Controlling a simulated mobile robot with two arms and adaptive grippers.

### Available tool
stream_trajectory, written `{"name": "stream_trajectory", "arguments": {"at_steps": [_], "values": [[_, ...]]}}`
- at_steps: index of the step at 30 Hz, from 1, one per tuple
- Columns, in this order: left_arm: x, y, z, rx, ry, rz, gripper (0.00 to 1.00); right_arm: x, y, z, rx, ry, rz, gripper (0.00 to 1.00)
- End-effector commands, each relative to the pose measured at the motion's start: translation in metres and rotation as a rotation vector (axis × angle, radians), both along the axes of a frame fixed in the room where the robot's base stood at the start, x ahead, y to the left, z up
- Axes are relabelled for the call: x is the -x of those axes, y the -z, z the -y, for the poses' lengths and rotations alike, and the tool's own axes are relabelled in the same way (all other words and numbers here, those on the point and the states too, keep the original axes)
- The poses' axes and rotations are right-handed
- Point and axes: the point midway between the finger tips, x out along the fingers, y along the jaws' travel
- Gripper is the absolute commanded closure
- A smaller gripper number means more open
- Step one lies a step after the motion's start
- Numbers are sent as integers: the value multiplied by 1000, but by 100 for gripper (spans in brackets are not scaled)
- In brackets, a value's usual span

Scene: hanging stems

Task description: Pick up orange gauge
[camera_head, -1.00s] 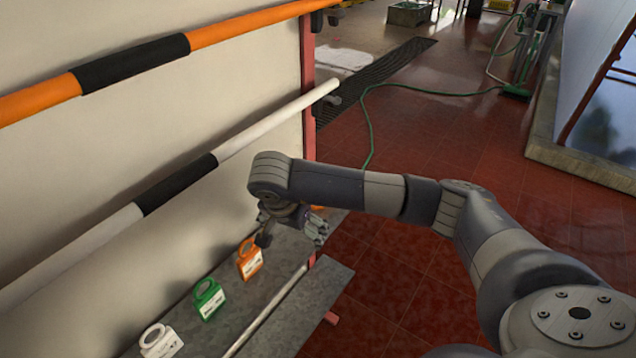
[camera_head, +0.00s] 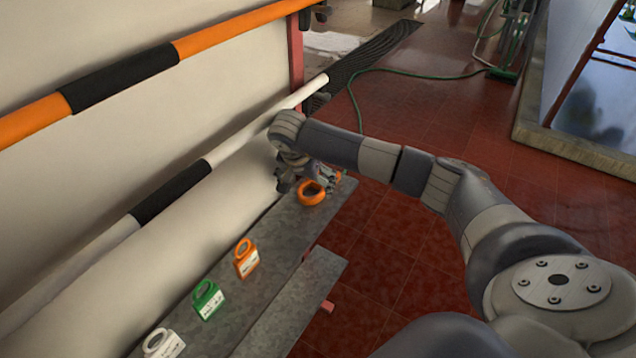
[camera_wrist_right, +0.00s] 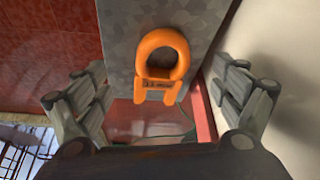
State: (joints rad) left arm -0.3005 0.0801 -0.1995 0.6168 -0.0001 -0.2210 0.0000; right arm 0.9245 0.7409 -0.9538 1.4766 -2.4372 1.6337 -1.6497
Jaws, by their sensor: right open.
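An orange gauge (camera_head: 311,193) with a ring-shaped top is at the far end of the grey shelf (camera_head: 270,235). In the right wrist view this gauge (camera_wrist_right: 160,62) shows its ring, two short legs and a small dark label. My right gripper (camera_head: 306,178) is open beside it, close to the ring. In the wrist view the fingers (camera_wrist_right: 158,88) stand apart, one on each side of the gauge, with gaps visible. A second orange gauge (camera_head: 246,260) with a white label sits nearer on the shelf. My left gripper is not in view.
A green gauge (camera_head: 207,299) and a white gauge (camera_head: 163,344) sit nearer on the shelf. An orange-black pole (camera_head: 120,75) and a white-black pole (camera_head: 172,190) run along the pale wall above. A green hose (camera_head: 400,70) lies on the open red floor.

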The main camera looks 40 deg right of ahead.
Motion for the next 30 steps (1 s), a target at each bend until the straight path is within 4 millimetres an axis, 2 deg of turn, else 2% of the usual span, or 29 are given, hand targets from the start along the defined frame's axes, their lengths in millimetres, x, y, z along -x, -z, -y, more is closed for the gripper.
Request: {"name": "stream_trajectory", "arguments": {"at_steps": [4,9,18,20,25,26,30], "values": [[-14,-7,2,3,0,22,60,-5,20,9,0,4,-5,11],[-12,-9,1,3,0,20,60,-10,41,16,-1,3,-2,11],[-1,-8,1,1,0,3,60,-12,46,18,1,1,1,11],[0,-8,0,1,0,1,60,-12,46,18,1,1,1,22],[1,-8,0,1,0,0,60,-12,46,18,1,1,1,61],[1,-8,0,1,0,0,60,-12,46,18,1,1,1,64],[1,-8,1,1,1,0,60,-12,46,18,0,2,1,64]]}}
